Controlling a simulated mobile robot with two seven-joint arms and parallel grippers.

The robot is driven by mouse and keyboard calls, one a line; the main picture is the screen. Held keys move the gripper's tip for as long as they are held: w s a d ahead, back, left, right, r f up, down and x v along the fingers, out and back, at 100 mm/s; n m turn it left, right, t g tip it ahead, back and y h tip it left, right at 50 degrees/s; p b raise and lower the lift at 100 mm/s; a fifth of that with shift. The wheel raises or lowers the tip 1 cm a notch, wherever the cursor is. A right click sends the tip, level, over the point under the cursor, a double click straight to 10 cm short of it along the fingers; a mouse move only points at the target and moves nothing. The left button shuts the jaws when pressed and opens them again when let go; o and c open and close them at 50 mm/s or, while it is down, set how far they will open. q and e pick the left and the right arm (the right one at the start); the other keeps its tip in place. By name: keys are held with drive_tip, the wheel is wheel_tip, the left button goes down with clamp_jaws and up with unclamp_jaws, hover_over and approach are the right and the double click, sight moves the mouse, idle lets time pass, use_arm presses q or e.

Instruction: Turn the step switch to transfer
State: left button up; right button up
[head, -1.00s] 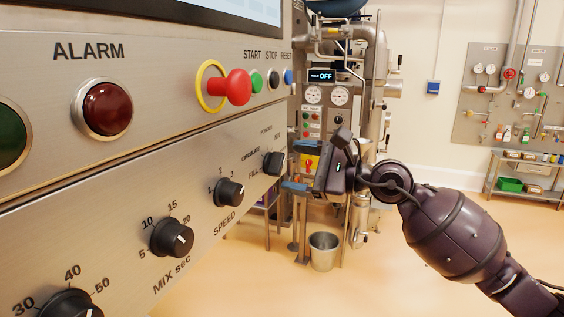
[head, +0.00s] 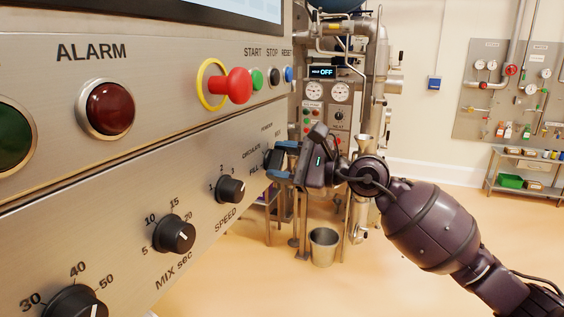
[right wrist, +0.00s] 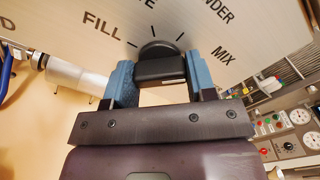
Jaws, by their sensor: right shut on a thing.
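The step switch is a black knob (head: 268,158) at the far right of the lower panel, partly hidden by my right gripper (head: 278,160) in the head view. In the right wrist view the same knob (right wrist: 160,64) sits between the two blue fingers of my right gripper (right wrist: 160,78), which is shut on it. The labels FILL (right wrist: 102,26) and MIX (right wrist: 222,55) show around it, with other words cut off by the frame edge. No transfer label can be read, and I cannot tell where the pointer aims. My left gripper is in neither view.
Left of the step switch are the SPEED knob (head: 230,189) and the MIX sec knob (head: 175,235). The red emergency button (head: 234,86) stands out from the panel above. Behind stand pipework and a metal bucket (head: 323,246); open floor lies to the right.

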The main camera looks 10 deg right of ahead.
drive_tip(key=shift+r+m+p, duration=0.15)
drive_tip(key=shift+m+p, duration=0.45)
drive_tip(key=shift+p, duration=0.1)
drive_tip(key=m+p, duration=0.6)
drive_tip(key=shift+m+p, duration=0.8)
drive_tip(key=shift+f, duration=0.2)
drive_tip(key=o, duration=0.8)
drive_tip(key=shift+o, duration=0.7)
